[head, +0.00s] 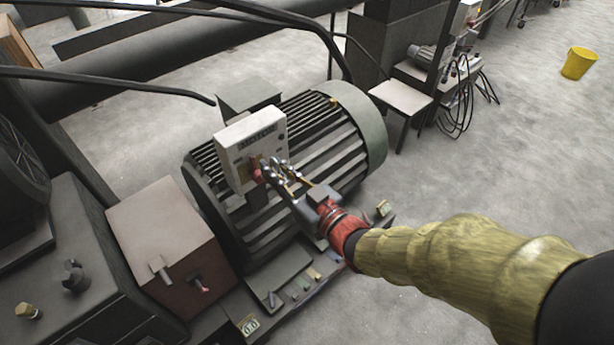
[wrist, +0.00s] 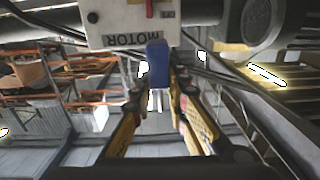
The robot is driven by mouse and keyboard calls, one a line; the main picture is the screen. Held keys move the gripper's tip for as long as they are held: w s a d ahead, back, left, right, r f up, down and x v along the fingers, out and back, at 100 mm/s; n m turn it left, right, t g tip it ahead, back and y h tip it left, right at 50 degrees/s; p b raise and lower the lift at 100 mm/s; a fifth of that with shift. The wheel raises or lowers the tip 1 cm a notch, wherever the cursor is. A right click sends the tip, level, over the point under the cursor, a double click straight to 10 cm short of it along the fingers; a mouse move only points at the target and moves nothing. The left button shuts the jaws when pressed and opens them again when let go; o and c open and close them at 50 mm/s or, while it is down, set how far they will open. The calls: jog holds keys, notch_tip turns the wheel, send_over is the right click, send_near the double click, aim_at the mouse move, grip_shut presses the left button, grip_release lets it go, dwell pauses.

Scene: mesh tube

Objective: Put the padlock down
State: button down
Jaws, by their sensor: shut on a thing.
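My gripper (head: 279,172) is in front of the light grey motor switch box (head: 243,148), its fingers pointing at the box's face. In the wrist view the two yellow-and-black fingers of my gripper (wrist: 157,88) are shut on a blue block-like thing, which I take as the padlock (wrist: 157,62). Its upper end overlaps the lower edge of the box (wrist: 112,27), where the label MOTOR reads upside down. I cannot tell if the padlock touches the box. The padlock is not clear in the head view. A red handle (head: 257,170) is on the box face, close to my fingertips.
The box sits against a large ribbed motor (head: 318,140). A brown box (head: 165,235) and a dark cabinet (head: 80,265) stand at the lower left. A small table (head: 400,98) stands behind. A yellow bucket (head: 578,63) is on the open floor at the far right.

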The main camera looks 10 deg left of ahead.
aim_at(267, 153)
jog(key=shift+d+f, duration=0.2)
jog(key=shift+f, duration=0.45)
jog(key=shift+w+f, duration=0.15)
jog(key=shift+f, duration=0.1)
jog(key=w+a+f+b, duration=0.1)
jog(key=w+f, duration=0.2)
jog(key=w, duration=0.1)
jog(key=w+a+f+b, duration=0.1)
jog(key=w+f, duration=0.2)
jog(key=w, duration=0.1)
jog(key=w+a+f+b, duration=0.1)
jog(key=w+a+f, duration=0.1)
jog(key=w+f, duration=0.1)
jog(key=shift+w+f, duration=0.15)
jog(key=shift+w, duration=0.7)
jog(key=shift+w+f+b, duration=0.2)
jog(key=shift+f+b, duration=0.3)
jog(key=shift+f, duration=1.25)
jog(key=shift+f, duration=0.15)
jog(key=c, duration=2.2)
grip_release()
jog(key=shift+f, duration=0.1)
jog(key=o, duration=0.5)
jog(key=shift+c, duration=0.2)
